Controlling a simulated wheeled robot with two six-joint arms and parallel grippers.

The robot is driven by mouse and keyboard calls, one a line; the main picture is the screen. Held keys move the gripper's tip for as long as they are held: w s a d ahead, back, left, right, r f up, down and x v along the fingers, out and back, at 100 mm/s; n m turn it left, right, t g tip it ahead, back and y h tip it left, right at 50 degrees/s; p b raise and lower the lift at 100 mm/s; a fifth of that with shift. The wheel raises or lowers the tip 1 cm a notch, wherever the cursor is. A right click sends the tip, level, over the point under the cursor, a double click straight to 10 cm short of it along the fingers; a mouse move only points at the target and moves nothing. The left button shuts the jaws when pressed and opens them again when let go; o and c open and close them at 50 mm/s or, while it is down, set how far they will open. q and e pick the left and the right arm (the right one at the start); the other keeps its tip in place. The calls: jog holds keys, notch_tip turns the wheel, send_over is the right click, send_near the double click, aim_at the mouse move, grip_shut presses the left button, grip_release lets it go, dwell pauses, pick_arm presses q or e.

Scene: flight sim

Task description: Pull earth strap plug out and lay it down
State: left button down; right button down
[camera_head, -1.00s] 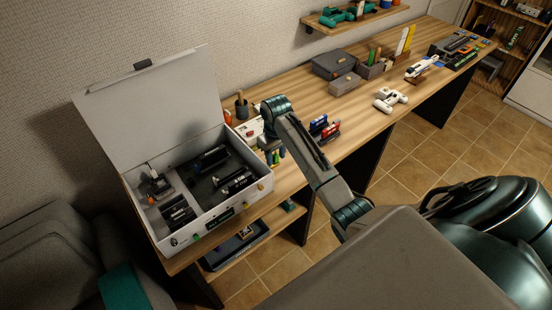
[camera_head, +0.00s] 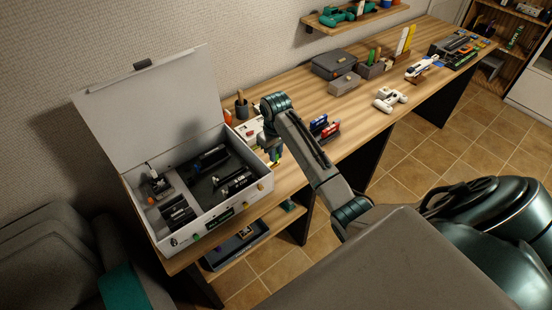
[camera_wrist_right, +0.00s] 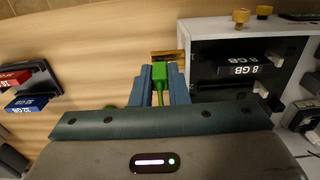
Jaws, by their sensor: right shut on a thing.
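My right gripper (camera_wrist_right: 161,88) is shut on a green plug (camera_wrist_right: 160,73), with a green cable running back from it between the fingers. The plug's front end is at a brass piece (camera_wrist_right: 168,56) beside the white case; I cannot tell whether it is still in it. In the head view my right gripper (camera_head: 273,152) points down at the right side of the open white case (camera_head: 218,224), and its fingers are small there. My left gripper is not in view.
The case's lid (camera_head: 150,105) stands open, with dark modules inside. Red and blue modules (camera_head: 324,127) sit on the wooden bench right of my forearm. A white controller (camera_head: 390,99) and grey boxes (camera_head: 334,64) lie farther back. Bare bench shows between them.

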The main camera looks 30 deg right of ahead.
jog(key=shift+r, duration=2.55)
